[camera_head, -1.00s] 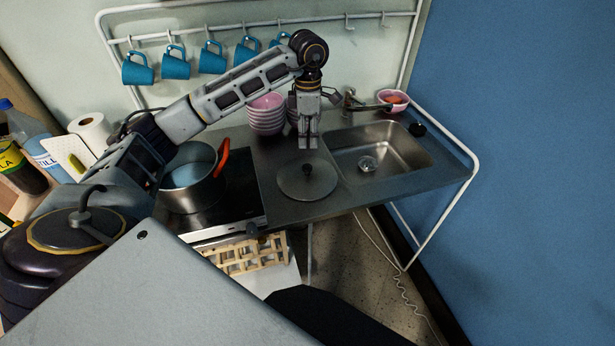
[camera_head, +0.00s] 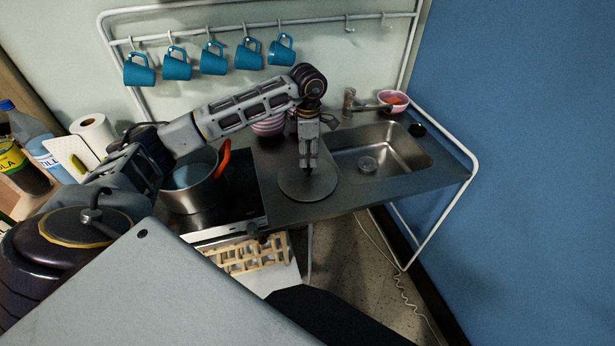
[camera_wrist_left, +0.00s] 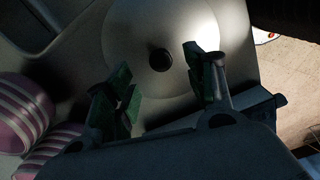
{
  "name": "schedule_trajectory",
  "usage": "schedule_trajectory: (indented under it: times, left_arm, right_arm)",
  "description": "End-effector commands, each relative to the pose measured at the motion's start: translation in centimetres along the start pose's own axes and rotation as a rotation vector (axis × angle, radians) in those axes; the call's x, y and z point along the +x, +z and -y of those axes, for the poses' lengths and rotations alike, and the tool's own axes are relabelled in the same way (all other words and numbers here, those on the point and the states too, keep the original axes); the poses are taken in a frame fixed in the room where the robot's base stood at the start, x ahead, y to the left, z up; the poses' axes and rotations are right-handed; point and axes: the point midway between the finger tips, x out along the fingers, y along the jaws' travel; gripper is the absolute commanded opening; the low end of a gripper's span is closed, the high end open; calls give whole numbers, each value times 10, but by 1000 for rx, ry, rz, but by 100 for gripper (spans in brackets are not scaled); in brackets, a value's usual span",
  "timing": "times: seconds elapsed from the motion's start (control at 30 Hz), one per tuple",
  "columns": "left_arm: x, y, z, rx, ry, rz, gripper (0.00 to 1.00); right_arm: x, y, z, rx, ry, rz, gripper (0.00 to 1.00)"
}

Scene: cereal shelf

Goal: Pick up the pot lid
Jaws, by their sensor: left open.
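The pot lid (camera_head: 308,187) is a flat grey disc with a dark knob. It lies on the metal counter between the stove and the sink. My left gripper (camera_head: 308,168) points down over the lid, with its fingertips close to the knob. In the left wrist view the knob (camera_wrist_left: 161,60) shows just beyond the gap between the two open green-padded fingers (camera_wrist_left: 165,85), and the lid (camera_wrist_left: 120,40) spreads around it. Contact between fingers and knob cannot be told. My right gripper is not in view.
A pot (camera_head: 190,185) with an orange handle stands on the stove, left of the lid. Striped bowls (camera_head: 268,125) are stacked behind the arm. The sink (camera_head: 385,150) lies right of the lid. Blue mugs (camera_head: 213,60) hang from a rail above.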

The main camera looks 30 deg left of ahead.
Motion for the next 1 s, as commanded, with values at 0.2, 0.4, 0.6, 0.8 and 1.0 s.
schedule_trajectory:
  times: [0.2, 0.4, 0.6, 0.8, 1.0]
  left_arm:
    - [15, 0, 0, 0, 0, 0, 54]
    - [16, 0, 0, 1, 1, 1, 54]
    - [17, 0, 0, 1, 0, 1, 54]
    - [28, 0, 1, 1, 0, 0, 54]
    - [48, -2, 1, 1, -2, -2, 54]
  right_arm:
    - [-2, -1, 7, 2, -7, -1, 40]
    - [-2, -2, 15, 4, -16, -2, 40]
    - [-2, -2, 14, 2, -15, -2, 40]
    - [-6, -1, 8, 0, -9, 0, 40]
    - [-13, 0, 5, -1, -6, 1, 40]
